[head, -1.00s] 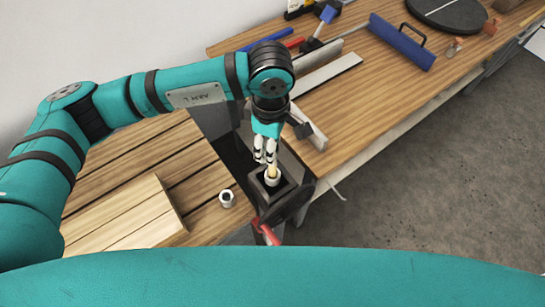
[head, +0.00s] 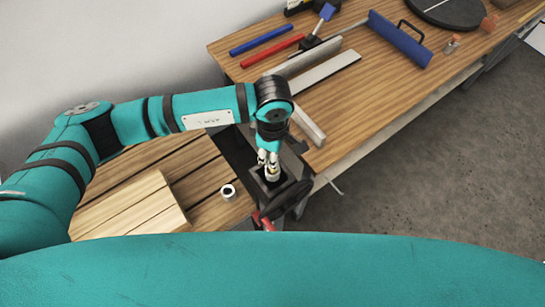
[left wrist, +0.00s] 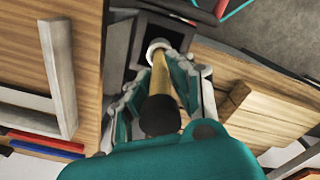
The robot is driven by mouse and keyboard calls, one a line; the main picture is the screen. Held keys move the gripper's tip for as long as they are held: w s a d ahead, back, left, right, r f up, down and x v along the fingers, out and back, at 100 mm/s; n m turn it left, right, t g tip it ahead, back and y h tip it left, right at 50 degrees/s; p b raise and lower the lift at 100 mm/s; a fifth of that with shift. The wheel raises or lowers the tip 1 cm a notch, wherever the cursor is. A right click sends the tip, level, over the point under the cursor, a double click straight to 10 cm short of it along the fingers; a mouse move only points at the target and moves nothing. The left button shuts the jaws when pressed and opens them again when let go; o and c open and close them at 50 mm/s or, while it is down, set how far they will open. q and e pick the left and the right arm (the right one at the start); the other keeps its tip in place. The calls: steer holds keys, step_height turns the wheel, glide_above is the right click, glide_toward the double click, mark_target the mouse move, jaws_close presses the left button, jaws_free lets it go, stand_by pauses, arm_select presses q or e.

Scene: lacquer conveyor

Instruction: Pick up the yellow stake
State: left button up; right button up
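The yellow stake (left wrist: 161,80) stands between the fingers of my left gripper in the left wrist view. Its far end is in a white ring-like cup (left wrist: 158,47) in a dark square holder (left wrist: 152,24); its near end looks black. In the head view my left gripper (head: 267,160) points down just over this holder (head: 268,183), with the stake mostly hidden by the fingers. In the left wrist view the fingers are apart on both sides of the stake; whether they touch it is hard to see. My right gripper is not in view.
A small white cylinder (head: 228,191) and a stack of light boards (head: 130,205) are on the slatted wooden table at left. A dark wheel (head: 287,197) and red clamp handle are beside the holder.

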arm_select(q)
jaws_close()
steer(key=shift+r, duration=0.15)
